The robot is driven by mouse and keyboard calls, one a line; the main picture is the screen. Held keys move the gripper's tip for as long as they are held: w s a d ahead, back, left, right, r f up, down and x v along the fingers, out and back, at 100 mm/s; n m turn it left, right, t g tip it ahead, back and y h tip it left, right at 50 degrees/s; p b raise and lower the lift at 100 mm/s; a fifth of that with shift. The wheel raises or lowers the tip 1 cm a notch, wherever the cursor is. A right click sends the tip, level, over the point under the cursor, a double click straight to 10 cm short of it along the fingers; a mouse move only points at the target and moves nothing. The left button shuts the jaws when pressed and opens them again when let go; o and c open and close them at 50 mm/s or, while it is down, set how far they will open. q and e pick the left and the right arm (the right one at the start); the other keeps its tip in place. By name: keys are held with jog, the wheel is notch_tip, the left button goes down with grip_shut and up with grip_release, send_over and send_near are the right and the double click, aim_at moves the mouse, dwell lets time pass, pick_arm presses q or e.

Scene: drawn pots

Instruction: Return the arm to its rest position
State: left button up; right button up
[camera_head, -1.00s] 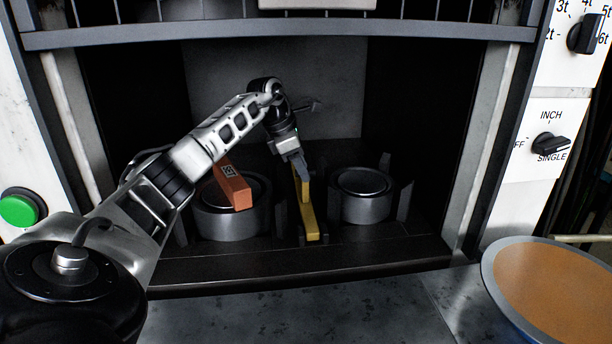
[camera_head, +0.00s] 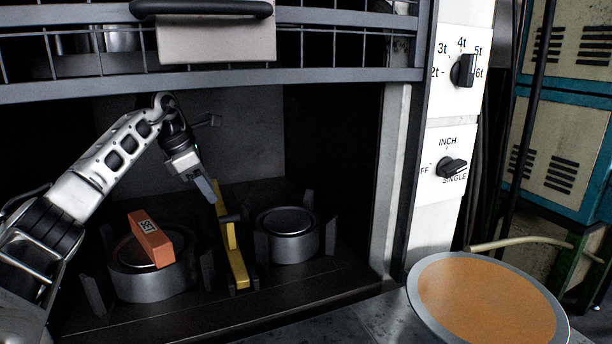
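My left arm (camera_head: 108,160) reaches in from the left, into the dark opening of the machine. Its gripper (camera_head: 207,189) points down, just above and beside the upper end of a yellow bar (camera_head: 238,268). Its fingers show as one narrow grey piece, so I cannot tell whether they are open or shut, or whether they touch the bar. Nothing is seen hanging from it. My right arm and gripper are not in view.
An orange brick (camera_head: 151,240) lies tilted on the left round die (camera_head: 150,285). A second round die (camera_head: 287,248) stands right of the yellow bar. A barred guard (camera_head: 250,78) crosses above the opening. A pan with an orange inside (camera_head: 490,300) is at the lower right.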

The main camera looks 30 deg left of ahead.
aim_at(231, 219)
pick_arm(q)
jog(key=x, duration=0.7)
jog(key=d+x, duration=0.1)
jog(key=x, duration=0.3)
jog(key=shift+w+b, duration=0.15)
jog(key=shift+b, duration=0.2)
jog(key=shift+s+d+r, duration=0.1)
jog(key=shift+s+r, duration=0.2)
jog(key=shift+r, duration=0.15)
